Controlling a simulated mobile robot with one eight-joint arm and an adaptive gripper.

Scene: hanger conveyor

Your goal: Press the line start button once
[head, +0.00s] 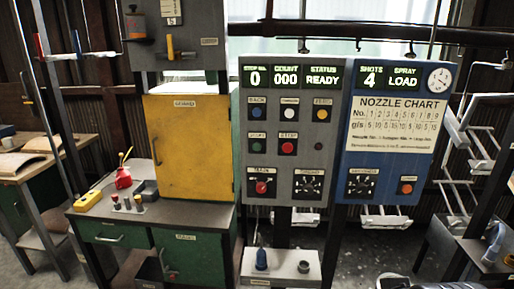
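The grey control panel (270,190) stands upright in the middle of the head view, facing me. Its top row has a blue button (257,110), a white button (289,113) and a yellow button (322,114). Below are a dark green button (257,146), a red button (287,148) and a small dark red lamp (318,146). The small labels are too blurred to tell surely which is line start. The display (290,76) reads 0, 000 and READY. My gripper is not seen in this view.
A blue panel (385,165) with a nozzle chart joins on the right; its display shows 4 and LOAD. A yellow cabinet (188,147) and a green workbench (185,250) stand left. A small pale shelf (283,263) sits below the panel. White hanger racks (470,150) hang at right.

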